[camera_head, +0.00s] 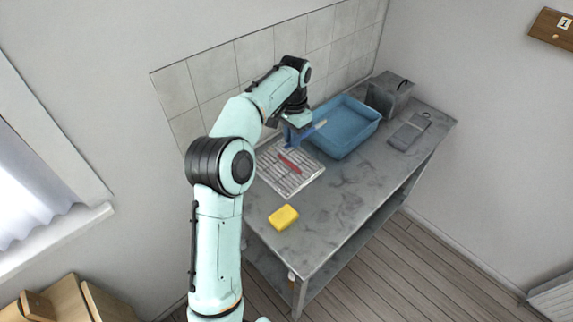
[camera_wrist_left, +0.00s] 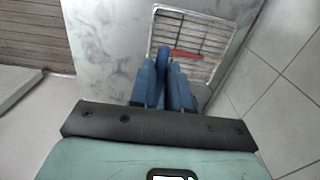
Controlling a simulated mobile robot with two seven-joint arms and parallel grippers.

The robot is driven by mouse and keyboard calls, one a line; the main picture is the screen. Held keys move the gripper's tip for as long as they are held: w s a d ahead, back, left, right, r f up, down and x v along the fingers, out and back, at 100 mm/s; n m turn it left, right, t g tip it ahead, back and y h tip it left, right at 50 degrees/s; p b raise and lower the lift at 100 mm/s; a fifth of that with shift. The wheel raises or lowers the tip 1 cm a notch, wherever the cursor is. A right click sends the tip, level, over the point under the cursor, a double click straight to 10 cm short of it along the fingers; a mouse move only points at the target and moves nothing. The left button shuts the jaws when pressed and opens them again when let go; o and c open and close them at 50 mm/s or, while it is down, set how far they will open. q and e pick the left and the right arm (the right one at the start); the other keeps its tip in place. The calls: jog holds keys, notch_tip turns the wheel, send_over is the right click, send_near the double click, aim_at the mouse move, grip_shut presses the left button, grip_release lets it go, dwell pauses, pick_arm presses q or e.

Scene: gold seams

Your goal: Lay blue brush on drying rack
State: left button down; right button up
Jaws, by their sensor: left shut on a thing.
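My left gripper (camera_head: 292,138) is above the far edge of the drying rack (camera_head: 283,182), beside the blue basin. It is shut on the blue brush (camera_wrist_left: 163,57), whose blue end shows between the fingertips in the left wrist view. A pale part sticks out to the right of the gripper in the head view; I cannot tell clearly whether it belongs to the brush. Most of the brush is hidden by the fingers. The wire rack (camera_wrist_left: 212,20) also shows ahead of the fingers in the wrist view. My right gripper is out of view.
A red thin object (camera_head: 290,163) lies on the rack. The blue basin (camera_head: 345,143) stands right of it. A yellow sponge (camera_head: 283,217) lies near the front. A grey box (camera_head: 390,95) and a grey flat board (camera_head: 408,132) are at the far right. The table's middle is clear.

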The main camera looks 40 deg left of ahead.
pick_arm(q)
jog(key=shift+s+a+f, duration=0.1)
jog(key=shift+a+f, duration=0.2)
jog(key=b, duration=0.3)
send_over(290, 185)
notch_tip(290, 185, down, 13)
jog(key=shift+r, duration=0.1)
notch_tip(290, 185, down, 6)
jog(key=shift+r, duration=0.25)
jog(key=shift+s+f, duration=0.2)
jog(key=shift+f, duration=0.2)
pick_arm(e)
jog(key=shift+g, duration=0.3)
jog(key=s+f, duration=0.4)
pick_arm(q)
jog(key=c, duration=1.1)
grip_release()
jog(key=shift+f, duration=0.1)
jog(key=shift+w, duration=0.15)
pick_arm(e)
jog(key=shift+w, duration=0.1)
